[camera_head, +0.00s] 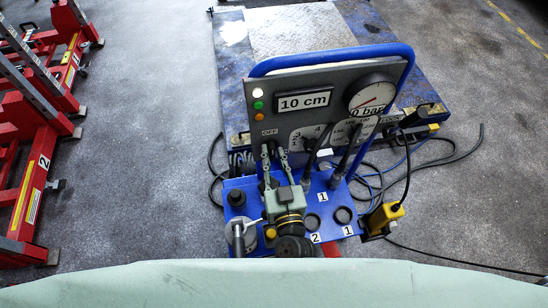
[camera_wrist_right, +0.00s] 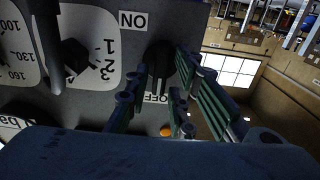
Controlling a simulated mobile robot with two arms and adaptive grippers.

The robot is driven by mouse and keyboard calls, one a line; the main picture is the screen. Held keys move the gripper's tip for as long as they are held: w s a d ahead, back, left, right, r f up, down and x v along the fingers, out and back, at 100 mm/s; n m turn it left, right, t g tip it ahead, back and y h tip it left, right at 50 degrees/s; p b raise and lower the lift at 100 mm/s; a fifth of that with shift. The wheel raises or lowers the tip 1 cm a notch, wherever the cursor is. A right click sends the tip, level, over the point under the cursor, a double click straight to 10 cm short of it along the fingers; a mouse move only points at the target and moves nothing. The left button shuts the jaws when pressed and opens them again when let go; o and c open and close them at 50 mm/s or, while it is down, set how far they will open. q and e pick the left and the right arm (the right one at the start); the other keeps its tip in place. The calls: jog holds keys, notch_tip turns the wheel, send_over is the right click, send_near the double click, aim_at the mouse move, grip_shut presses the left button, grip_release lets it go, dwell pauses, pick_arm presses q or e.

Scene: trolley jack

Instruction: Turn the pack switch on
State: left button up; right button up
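The pack switch is a black knob (camera_wrist_right: 160,62) on the grey panel, between an ON label (camera_wrist_right: 132,20) and an OFF label (camera_wrist_right: 155,98) that appear upside down in the wrist view. Its handle lies roughly in line with the OFF label. In the head view the OFF label (camera_head: 269,132) shows at the panel's lower left, but my gripper mostly hides the knob. My right gripper (camera_head: 274,153) is at the switch. In the wrist view its fingers (camera_wrist_right: 160,85) are apart, one on each side of the knob; I cannot tell whether they touch it. My left gripper is out of view.
The panel (camera_head: 325,85) carries a 10 cm display (camera_head: 303,101), a 0 bar gauge (camera_head: 371,94), several lamps and a numbered selector (camera_head: 305,138) close beside the switch. Black levers stand right of it. A yellow pendant (camera_head: 385,216) hangs at the right; red stands (camera_head: 40,150) are at left.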

grip_shut()
jog(key=shift+d+m, duration=0.1)
jog(key=shift+m, duration=2)
jog(key=shift+o, duration=1.8)
grip_release()
jog(key=s+d, duration=0.2)
jog(key=s, duration=0.9)
jog(key=shift+s+d, duration=0.2)
jog(key=shift+s, duration=0.2)
